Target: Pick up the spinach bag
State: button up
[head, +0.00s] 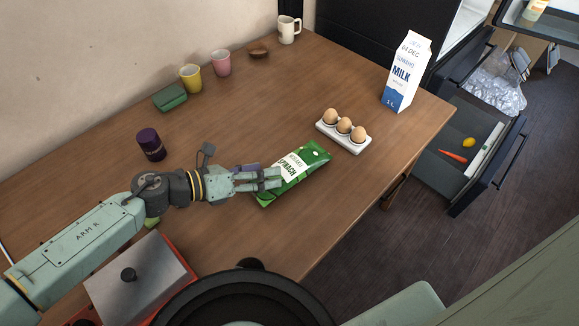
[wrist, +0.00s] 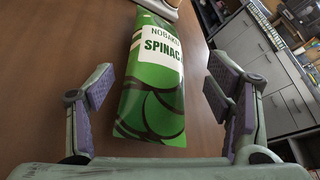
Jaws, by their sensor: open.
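The spinach bag (head: 295,171) is green with a white label and lies on the wooden table (head: 232,118). In the wrist view the bag (wrist: 150,98) lies ahead, between the two purple-padded fingers, its near end closest to me. My gripper (head: 268,179) is open at the bag's near left end, and it also shows in the wrist view (wrist: 160,100) with a gap on both sides of the bag. I cannot tell from the head view whether a finger touches the bag.
An egg tray (head: 343,140) with three eggs stands just beyond the bag, and a milk carton (head: 407,72) stands upright farther back. A dark purple jar (head: 151,145) is left of my gripper. Cups (head: 191,78) stand by the wall. An open drawer (head: 460,150) is at right.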

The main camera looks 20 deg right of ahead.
aim_at(290, 170)
jog(key=x, duration=0.2)
jog(key=p+x, duration=0.1)
jog(key=x, duration=0.2)
jog(key=shift+w+f+p, duration=0.1)
jog(key=shift+f+p, duration=0.15)
jog(key=shift+p, duration=0.05)
jog(key=shift+c, duration=0.4)
jog(key=c, duration=1.3)
jog(key=shift+r, duration=0.15)
